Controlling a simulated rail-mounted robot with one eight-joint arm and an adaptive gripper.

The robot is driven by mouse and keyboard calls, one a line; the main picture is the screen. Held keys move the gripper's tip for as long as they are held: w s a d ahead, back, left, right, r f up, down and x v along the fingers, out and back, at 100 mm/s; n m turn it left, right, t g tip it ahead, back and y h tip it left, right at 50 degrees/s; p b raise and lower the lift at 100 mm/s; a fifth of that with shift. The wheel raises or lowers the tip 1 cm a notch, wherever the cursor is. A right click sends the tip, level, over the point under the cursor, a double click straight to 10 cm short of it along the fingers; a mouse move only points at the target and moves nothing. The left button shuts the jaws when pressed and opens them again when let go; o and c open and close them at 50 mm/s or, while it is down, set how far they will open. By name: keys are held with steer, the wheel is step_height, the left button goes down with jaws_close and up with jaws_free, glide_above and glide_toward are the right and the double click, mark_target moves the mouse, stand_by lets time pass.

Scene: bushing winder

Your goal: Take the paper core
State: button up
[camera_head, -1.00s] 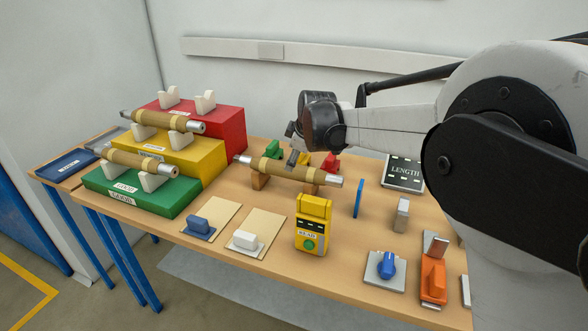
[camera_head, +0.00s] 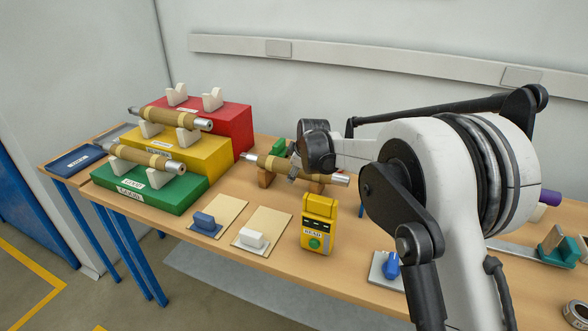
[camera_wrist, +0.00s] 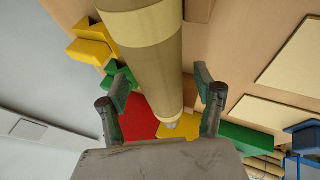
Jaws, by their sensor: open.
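A tan core (camera_head: 265,165) with lighter bands and metal ends rests level on wooden supports (camera_head: 265,180) on the table. My gripper (camera_head: 294,178) is over this core, partly hidden by my wrist. In the wrist view my gripper (camera_wrist: 162,76) is open, with one finger on each side of the tan core (camera_wrist: 150,55). The fingers do not visibly press on it; the exact gap cannot be told. Two similar cores lie in white cradles, one on the yellow step (camera_head: 205,150) and one on the green step (camera_head: 112,197).
The red step (camera_head: 243,130) has empty white cradles. In front stand a yellow reader (camera_head: 318,225), a blue block (camera_head: 204,220) and a white block (camera_head: 252,238) on pads. A blue knob (camera_head: 391,264) is to the right. A wall rail (camera_head: 380,62) runs behind.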

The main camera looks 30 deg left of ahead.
steer(key=shift+w+a+f, duration=0.25)
steer(key=shift+a+f, duration=0.1)
steer(key=shift+f, duration=0.25)
jaws_close()
